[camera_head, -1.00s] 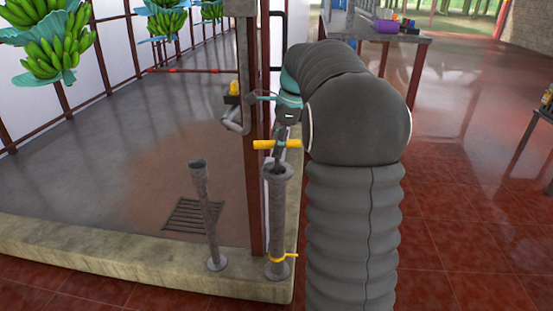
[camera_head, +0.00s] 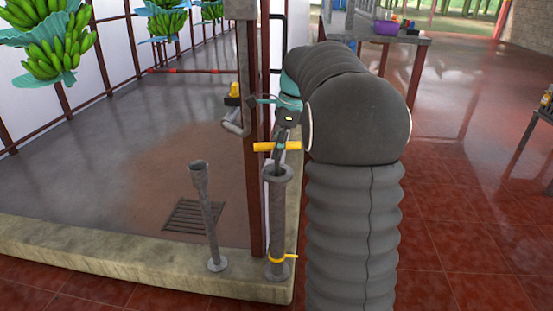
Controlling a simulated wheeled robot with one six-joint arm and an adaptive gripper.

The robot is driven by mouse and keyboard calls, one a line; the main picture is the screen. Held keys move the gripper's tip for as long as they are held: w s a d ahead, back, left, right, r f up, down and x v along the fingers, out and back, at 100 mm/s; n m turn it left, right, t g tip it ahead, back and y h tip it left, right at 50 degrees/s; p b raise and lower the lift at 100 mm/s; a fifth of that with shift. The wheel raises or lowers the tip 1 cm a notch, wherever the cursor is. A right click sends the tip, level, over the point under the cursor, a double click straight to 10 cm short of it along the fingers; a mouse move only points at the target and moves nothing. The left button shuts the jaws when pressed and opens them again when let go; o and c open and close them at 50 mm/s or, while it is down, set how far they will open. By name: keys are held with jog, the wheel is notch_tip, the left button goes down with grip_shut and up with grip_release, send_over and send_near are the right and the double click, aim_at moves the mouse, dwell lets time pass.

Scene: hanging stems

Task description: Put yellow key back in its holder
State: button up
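The yellow key (camera_head: 264,146) shows as a short, level yellow bar just above the mouth of a grey upright pipe. My gripper (camera_head: 281,149) points down from the dark arm end and appears shut on the middle of this bar. The key's lower part is hard to make out among the dark fingers, and I cannot tell how deep it reaches into the pipe. The grey pipe (camera_head: 278,215) stands on the kerb corner with a yellow band near its foot; it may be the holder. A thinner, tilted grey pipe (camera_head: 208,215) with a flared top stands to its left.
A brown post (camera_head: 255,185) rises close behind the pipe and gripper. A grey fitting with a yellow part (camera_head: 234,92) is fixed beside it. A pale kerb (camera_head: 120,267) edges the grey floor. Banana bunches (camera_head: 45,45) hang at upper left.

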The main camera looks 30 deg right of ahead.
grip_shut()
jog(key=shift+r, duration=0.1)
jog(key=shift+w+a+p+v, duration=0.1)
jog(key=shift+a+p+v, duration=0.1)
jog(key=shift+p+v, duration=0.65)
jog(key=shift+w+a+p+v, duration=0.1)
jog(key=shift+a+p+v, duration=0.05)
jog(key=shift+p+v, duration=0.7)
jog(key=shift+a+p+v, duration=0.2)
jog(key=shift+p+v, duration=0.55)
jog(key=shift+p, duration=0.25)
jog(key=shift+r, duration=0.45)
jog(key=shift+r+p, duration=0.4)
jog(key=shift+r, duration=0.45)
